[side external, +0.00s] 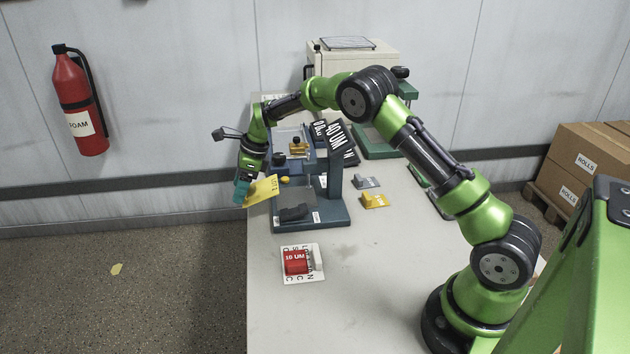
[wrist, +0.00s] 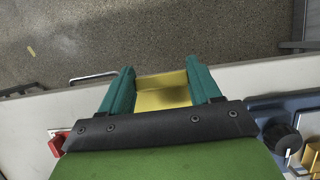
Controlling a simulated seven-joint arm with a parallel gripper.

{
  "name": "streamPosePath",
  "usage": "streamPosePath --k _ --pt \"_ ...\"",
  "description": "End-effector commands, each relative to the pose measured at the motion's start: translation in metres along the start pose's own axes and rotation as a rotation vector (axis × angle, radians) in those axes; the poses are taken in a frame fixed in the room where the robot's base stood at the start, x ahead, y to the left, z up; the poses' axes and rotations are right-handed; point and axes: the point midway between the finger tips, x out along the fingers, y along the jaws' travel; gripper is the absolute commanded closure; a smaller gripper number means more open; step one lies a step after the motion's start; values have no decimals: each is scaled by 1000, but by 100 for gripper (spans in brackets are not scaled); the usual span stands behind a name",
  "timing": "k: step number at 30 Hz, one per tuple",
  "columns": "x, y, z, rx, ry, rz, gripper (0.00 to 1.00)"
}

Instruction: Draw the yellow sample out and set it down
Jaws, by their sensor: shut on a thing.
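The yellow sample (side external: 263,190) is a flat sheet with dark print. My gripper (side external: 242,190) has its teal fingers shut on the sheet's left end, at the left side of the blue coating device (side external: 340,190). The sheet is tilted and raised above the table level; its right end comes close to the device's yellow knob. I cannot tell whether that end touches the device. In the wrist view the yellow sample (wrist: 162,92) spans between the two teal fingers of my gripper (wrist: 160,78), near the table edge.
A red "10 UM" block (side external: 297,262) lies on a printed white card in front of the device. A yellow piece (side external: 374,201) and a grey piece (side external: 366,182) lie to its right. Black labelled pieces (side external: 335,136) stand behind. The front table top (side external: 350,300) is clear.

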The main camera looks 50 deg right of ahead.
Motion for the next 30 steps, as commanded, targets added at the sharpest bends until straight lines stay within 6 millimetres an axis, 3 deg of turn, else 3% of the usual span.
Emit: streamPosePath --k 24,30 --pt "-52 0 22 -1 -1 -2 66" --pt "-56 0 23 0 0 -1 66"
